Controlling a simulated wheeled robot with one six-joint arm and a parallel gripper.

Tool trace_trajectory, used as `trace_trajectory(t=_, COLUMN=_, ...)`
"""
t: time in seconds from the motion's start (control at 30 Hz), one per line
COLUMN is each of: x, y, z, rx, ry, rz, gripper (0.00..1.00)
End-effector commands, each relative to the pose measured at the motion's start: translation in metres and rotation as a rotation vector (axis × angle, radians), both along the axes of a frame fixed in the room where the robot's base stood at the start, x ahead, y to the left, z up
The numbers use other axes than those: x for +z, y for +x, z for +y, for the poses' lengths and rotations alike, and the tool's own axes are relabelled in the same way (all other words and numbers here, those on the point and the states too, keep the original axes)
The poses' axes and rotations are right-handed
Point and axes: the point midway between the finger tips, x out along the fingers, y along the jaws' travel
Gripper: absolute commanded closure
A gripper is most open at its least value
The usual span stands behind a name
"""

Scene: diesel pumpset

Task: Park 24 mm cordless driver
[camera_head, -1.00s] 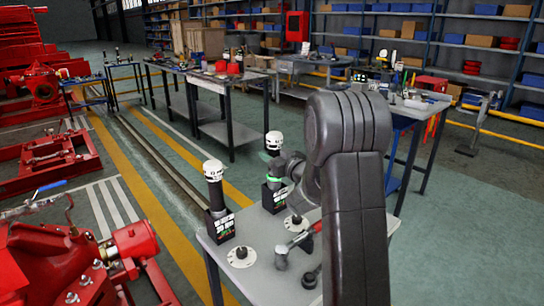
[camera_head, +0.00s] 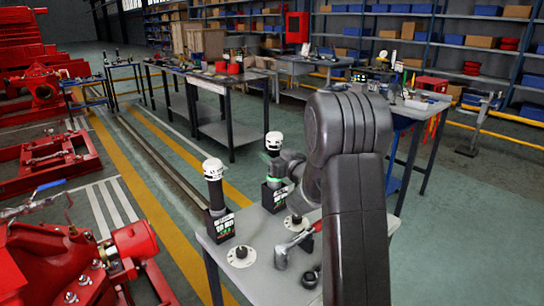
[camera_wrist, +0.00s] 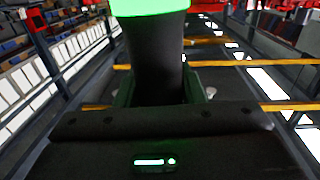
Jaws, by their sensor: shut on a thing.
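In the wrist view, a dark upright handle with a bright green band at its top, apparently the cordless driver (camera_wrist: 156,60), stands close to the camera. A dark housing with small green lights fills the bottom. My gripper (camera_head: 290,180) is shut on the driver, but its fingertips are not clear and my arm hides much of the hold in the head view. Two upright white-topped black tools stand on the grey table: one at the left (camera_head: 213,185) and one at the back (camera_head: 274,145). I cannot read which size either is.
A silver-grey tool (camera_head: 288,246) and a dark ring (camera_head: 310,280) lie by my arm. Red pump machinery (camera_head: 60,265) stands left. Open floor lies behind the table.

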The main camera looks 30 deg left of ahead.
Motion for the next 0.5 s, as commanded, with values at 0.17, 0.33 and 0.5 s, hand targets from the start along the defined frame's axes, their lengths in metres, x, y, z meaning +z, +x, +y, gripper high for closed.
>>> trace_trajectory(t=0.17, x=-0.0027, y=0.0001, z=0.0002, rx=0.0, ry=0.002, rz=-0.002, gripper=1.0)
trace_trajectory(t=0.33, x=-0.0059, y=0.0001, z=0.0001, rx=0.0, ry=0.002, rz=-0.002, gripper=1.0)
trace_trajectory(t=0.5, x=-0.0091, y=0.0, z=0.0002, rx=0.0, ry=0.002, rz=-0.002, gripper=1.0)
